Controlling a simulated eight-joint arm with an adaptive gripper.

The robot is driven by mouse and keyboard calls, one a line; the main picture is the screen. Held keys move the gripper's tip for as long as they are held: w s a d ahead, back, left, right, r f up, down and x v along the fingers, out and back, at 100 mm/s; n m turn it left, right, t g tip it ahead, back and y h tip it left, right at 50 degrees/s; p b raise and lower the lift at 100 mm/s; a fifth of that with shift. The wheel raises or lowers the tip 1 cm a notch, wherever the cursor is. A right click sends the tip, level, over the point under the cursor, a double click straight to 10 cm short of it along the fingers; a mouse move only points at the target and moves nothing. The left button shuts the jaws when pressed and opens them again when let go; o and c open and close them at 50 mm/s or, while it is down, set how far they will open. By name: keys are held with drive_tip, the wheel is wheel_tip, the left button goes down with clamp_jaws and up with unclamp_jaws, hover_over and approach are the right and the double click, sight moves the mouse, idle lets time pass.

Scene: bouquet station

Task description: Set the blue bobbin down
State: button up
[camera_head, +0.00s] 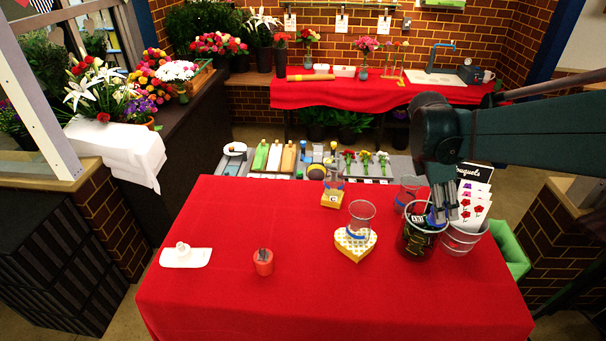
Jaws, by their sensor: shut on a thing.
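My gripper (438,222) points down at the right side of the red table, over the mouth of a dark see-through container (413,246). It is shut on a small blue thing, which looks like the blue bobbin (430,220). The fingers and the dark container's contents hide most of it. I cannot tell whether the bobbin touches the container.
The red tablecloth (225,215) is clear between.

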drive_tip(key=w+a+n+t, duration=0.1)
drive_tip(key=w+a+n, duration=0.1)
drive_tip(key=w+a, duration=0.75)
drive_tip(key=w+a+r+n, duration=0.15)
drive_tip(key=w+a, duration=0.35)
drive_tip(key=a, duration=0.9)
drive_tip(key=w+a+n+t, duration=0.1)
drive_tip(key=w+a+n, duration=0.1)
drive_tip(key=w+a, duration=0.8)
drive_tip(key=a+f+n+t+y+p, duration=0.1)
drive_tip(key=a+f+n, duration=0.1)
drive_tip(key=a, duration=1.4)
drive_tip(key=a+f+n, duration=0.1)
drive_tip(key=a+n, duration=0.1)
drive_tip(key=a, duration=1.5)
wheel_tip(320, 180, down, 11)
drive_tip(key=shift+s, duration=0.4)
drive_tip(key=shift+d+f+m, duration=0.1)
drive_tip(key=shift+f+m, duration=0.1)
drive_tip(key=shift+m, duration=0.05)
drive_tip(key=shift+f, duration=3)
drive_tip(key=shift+f+p, duration=0.3)
drive_tip(key=shift+f, duration=1.6)
